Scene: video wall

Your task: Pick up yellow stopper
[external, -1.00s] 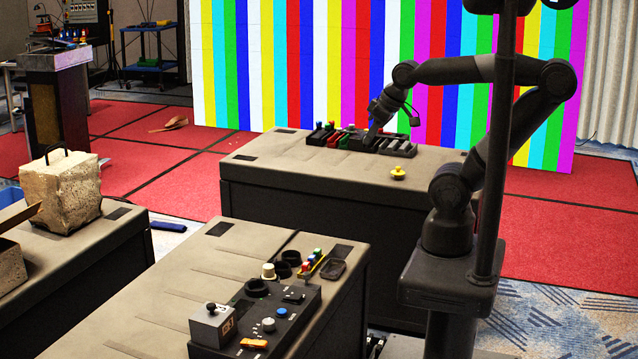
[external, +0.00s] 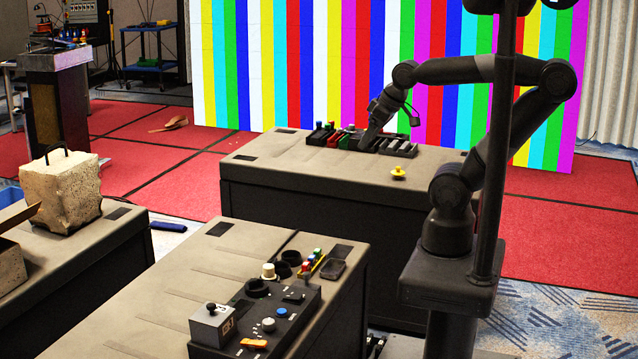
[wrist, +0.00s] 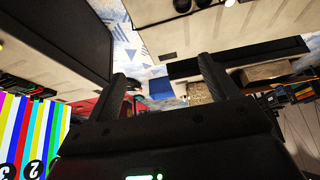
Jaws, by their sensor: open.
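The yellow stopper (external: 398,172) stands on the far table (external: 280,172), near its front right edge, in the external view. In the external view the fingertips are small and partly lost against the dark rack.
Colored pieces (external: 330,133) stand at the left of the rack. The table top left of the stopper is clear. A nearer table bears a control box (external: 270,320) and small cups. A striped video wall (external: 300,60) stands behind. A stone block (external: 60,190) is at left.

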